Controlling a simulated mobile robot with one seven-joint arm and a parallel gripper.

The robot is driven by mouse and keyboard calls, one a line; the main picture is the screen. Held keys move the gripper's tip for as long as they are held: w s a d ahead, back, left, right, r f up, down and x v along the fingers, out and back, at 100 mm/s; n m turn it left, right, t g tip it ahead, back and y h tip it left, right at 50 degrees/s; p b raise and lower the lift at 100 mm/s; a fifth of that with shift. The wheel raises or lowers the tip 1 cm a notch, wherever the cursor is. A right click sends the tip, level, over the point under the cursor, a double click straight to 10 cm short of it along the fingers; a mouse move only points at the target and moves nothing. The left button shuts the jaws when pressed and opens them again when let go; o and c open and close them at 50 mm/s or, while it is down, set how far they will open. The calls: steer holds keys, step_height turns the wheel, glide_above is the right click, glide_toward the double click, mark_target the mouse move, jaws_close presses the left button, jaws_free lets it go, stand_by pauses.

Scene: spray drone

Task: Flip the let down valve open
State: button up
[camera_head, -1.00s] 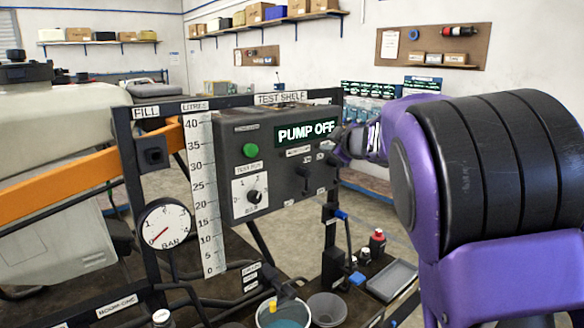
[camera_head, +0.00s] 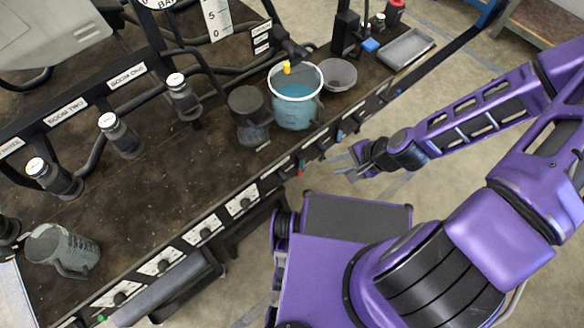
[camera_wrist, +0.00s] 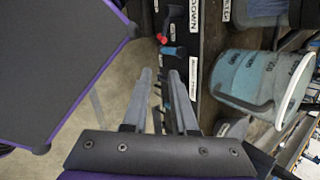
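A small red-tipped lever (camera_wrist: 162,38) and a blue lever (camera_wrist: 170,51) stick out from the bench's front edge in the wrist view, near a label ending in "DOWN" (camera_wrist: 194,14). I cannot tell for sure which is the let down valve or how it is set. In the head view the red tip (camera_head: 301,166) is small below the bucket. My gripper (camera_head: 356,166) is in front of the bench edge, to the right of the red tip. In the wrist view its fingers (camera_wrist: 160,75) are apart with nothing between them, and the levers lie beyond the tips.
A bucket of blue liquid (camera_head: 297,95) with a yellow-tipped spout over it, a dark jug (camera_head: 249,115) and a grey bowl (camera_head: 338,74) stand near the bench edge. Labelled valve plates (camera_head: 243,202) line the front. Floor is clear around my gripper.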

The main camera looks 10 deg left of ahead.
steer(key=s+a+r+m, duration=0.1)
steer(key=s+a, duration=0.1)
steer(key=y+b, duration=0.1)
steer(key=b, duration=0.5)
glide_toward(294, 176)
steer(key=x, duration=0.8)
steer(key=shift+a+f, duration=0.2)
steer(key=shift+a, duration=0.25)
steer(key=shift+p, duration=0.3)
steer(key=shift+s, duration=0.1)
jaws_close()
